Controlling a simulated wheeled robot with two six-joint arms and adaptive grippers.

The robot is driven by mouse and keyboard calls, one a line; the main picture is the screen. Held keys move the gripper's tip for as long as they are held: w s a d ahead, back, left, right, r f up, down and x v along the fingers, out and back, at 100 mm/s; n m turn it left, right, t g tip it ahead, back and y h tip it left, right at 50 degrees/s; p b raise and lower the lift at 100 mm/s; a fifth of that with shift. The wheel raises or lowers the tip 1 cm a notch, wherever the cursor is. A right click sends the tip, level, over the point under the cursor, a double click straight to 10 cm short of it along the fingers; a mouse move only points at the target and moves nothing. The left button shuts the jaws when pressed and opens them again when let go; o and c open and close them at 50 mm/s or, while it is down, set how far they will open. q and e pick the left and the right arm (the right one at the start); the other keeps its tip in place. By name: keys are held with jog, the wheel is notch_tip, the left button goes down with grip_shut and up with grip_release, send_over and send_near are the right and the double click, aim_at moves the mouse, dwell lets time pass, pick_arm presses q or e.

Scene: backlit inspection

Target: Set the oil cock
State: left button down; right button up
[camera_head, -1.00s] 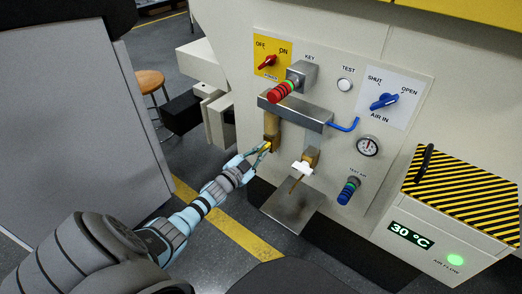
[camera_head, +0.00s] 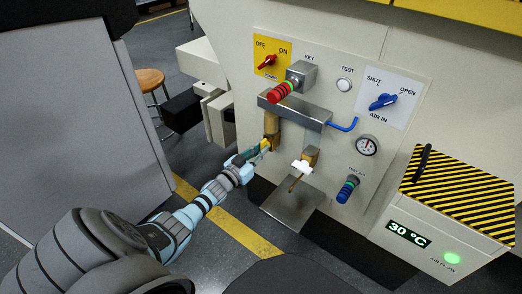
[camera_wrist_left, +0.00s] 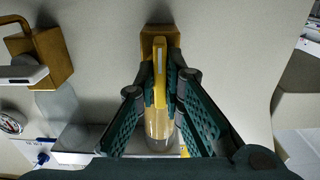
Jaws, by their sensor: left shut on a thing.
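The left brass cock (camera_head: 271,125) hangs below a grey metal block on the panel, with a yellow lever at its lower end. In the left wrist view, the yellow lever (camera_wrist_left: 160,75) with a pale mark runs lengthwise between the fingers, in front of the brass body (camera_wrist_left: 158,35). My left gripper (camera_head: 261,147) is shut on this lever; it also shows in the left wrist view (camera_wrist_left: 161,85). The fingers hide part of the lever in the head view. My right gripper is not in view.
The grey metal block (camera_head: 295,112) sits above both cocks, and a metal plate (camera_head: 292,205) juts out below. A striped box (camera_head: 460,190) stands at right.

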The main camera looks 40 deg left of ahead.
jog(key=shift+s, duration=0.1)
pick_arm(q)
jog(key=c, duration=1.7)
grip_release()
jog(key=s, duration=1.2)
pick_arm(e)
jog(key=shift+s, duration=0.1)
pick_arm(q)
jog(key=shift+d+f, duration=0.1)
